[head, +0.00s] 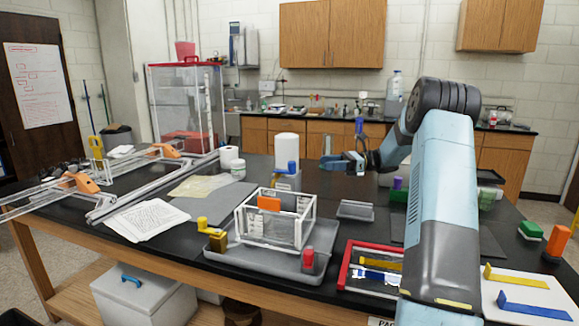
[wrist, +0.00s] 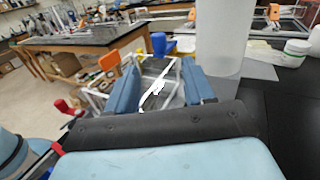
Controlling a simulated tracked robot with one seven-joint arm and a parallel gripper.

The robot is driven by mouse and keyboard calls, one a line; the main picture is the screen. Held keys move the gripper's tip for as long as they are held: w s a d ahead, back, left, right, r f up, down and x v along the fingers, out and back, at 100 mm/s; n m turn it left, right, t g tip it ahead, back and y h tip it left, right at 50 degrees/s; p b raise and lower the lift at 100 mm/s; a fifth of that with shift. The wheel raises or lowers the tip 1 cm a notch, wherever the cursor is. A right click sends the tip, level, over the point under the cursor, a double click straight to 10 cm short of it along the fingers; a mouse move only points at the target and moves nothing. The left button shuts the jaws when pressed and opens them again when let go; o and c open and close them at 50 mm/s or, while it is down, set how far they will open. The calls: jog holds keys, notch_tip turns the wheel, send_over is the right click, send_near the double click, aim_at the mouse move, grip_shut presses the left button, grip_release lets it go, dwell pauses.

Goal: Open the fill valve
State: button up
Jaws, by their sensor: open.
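My gripper (head: 333,161) is above the bench, right of the white cylinder (head: 287,147), with its fingers apart and nothing between them. In the wrist view my gripper (wrist: 160,88) frames the clear box from above. A blue handle (head: 289,168) sits on a grey block in front of the cylinder; it also shows in the wrist view (wrist: 158,43), beyond the fingers. I cannot tell which of these is the fill valve.
A clear-walled box (head: 274,218) with an orange tab (head: 269,203) stands in the grey tray (head: 250,262). The white cylinder (wrist: 222,38) rises close by the right finger. A red-rimmed tray (head: 345,262) lies front right. Papers (head: 147,220) lie left.

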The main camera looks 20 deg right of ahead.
aim_at(291, 162)
jog(key=a, duration=0.4)
jog(key=w+a, duration=0.1)
jog(key=a, duration=0.8)
jog(key=shift+w+a, duration=0.15)
jog(key=shift+w, duration=0.1)
jog(key=c, duration=0.9)
jog(key=shift+a+r, duration=0.1)
jog(key=shift+a, duration=0.1)
jog(key=shift+c, duration=0.2)
jog(key=shift+d, duration=0.1)
jog(key=shift+s+t, duration=0.1)
jog(key=shift+t, duration=0.2)
